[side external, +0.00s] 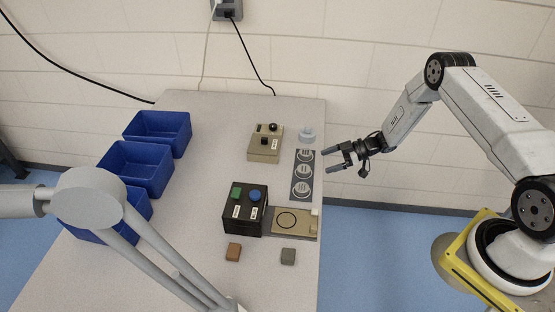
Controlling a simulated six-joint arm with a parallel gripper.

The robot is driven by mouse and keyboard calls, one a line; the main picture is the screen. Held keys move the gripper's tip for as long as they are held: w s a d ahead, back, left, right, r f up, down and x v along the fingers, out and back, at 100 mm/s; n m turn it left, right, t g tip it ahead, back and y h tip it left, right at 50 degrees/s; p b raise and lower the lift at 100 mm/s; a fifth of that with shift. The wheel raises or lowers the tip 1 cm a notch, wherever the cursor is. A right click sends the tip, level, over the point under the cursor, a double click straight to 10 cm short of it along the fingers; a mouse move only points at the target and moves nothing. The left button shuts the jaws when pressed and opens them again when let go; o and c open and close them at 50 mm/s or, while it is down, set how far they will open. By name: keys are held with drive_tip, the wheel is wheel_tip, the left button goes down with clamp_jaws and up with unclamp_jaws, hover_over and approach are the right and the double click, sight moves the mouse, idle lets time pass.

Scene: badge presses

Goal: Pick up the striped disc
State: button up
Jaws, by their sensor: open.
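A dark strip (294,188) lies along the right side of the table and bears three round pale discs in a row: a far disc (305,156), a middle disc (303,171) and a near disc (302,188). They seem to carry light and grey bands, but they are too small to tell which is the striped disc. My gripper (327,161) is open and empty, just right of the strip at about the height of the far and middle discs in the picture. Its fingers point left and touch no disc that I can see.
A pale round piece (307,135) stands beyond the strip. A beige box (263,154) with black knobs and a black box (241,222) with green and blue tops stand left. A beige plate (308,225) and two small blocks lie nearer. Blue bins (165,135) line the left.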

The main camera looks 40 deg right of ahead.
sight(305, 168)
drive_tip(key=shift+x, duration=3.9)
drive_tip(key=shift+d+f, duration=0.1)
drive_tip(key=c, duration=1.3)
drive_tip(key=shift+c, duration=0.2)
drive_tip(key=shift+r, duration=0.95)
drive_tip(key=s+r, duration=1.1)
drive_tip(key=s, duration=0.3)
drive_tip(key=shift+a, duration=0.45)
drive_tip(key=shift+r, duration=0.1)
